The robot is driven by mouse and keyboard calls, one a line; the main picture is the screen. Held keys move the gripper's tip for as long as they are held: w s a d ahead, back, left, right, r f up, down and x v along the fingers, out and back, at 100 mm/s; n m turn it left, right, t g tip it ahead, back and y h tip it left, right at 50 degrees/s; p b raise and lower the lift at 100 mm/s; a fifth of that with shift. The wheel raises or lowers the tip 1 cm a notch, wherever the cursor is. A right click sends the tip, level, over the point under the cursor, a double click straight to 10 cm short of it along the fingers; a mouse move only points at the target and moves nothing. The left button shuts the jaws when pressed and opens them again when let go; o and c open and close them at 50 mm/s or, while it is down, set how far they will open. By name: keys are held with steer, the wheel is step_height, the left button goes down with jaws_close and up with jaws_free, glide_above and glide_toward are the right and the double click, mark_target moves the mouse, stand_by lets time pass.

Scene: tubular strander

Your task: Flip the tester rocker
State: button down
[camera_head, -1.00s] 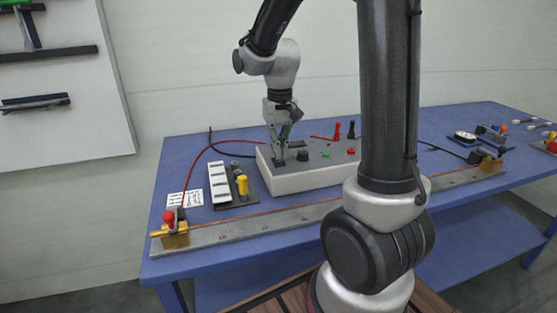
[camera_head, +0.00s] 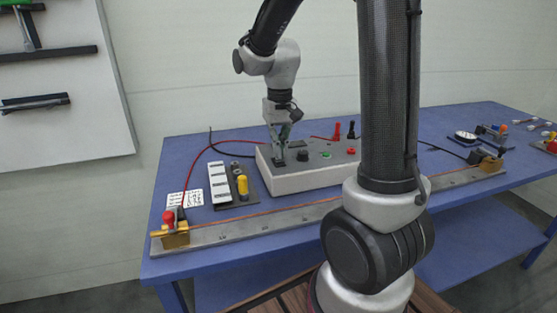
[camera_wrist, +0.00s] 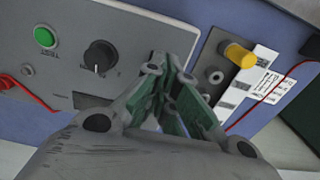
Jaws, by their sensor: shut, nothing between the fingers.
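The tester is a light grey box (camera_head: 310,178) on the blue table, and its panel (camera_wrist: 115,45) fills the upper left of the wrist view. My gripper (camera_head: 280,158) points down over the left end of the tester's top. Its fingers are shut and empty. In the wrist view the fingertips (camera_wrist: 174,62) come together over the panel's edge, beside the black knob (camera_wrist: 100,57). The rocker is not clearly seen; the fingers cover that end of the panel, and I cannot tell its position or whether they touch it. A green button (camera_wrist: 45,37) is beyond the knob.
A small board with a white block (camera_head: 220,183) and a yellow-capped post (camera_head: 242,185) stands left of the tester. A long rail (camera_head: 260,222) with clamps runs along the front. Red and black plugs (camera_head: 351,131) stand at the tester's back, with leads trailing.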

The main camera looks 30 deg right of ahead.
mark_target(280, 161)
steer(key=shift+f, duration=1.15)
stand_by(0.4)
steer(key=shift+r, duration=3.5)
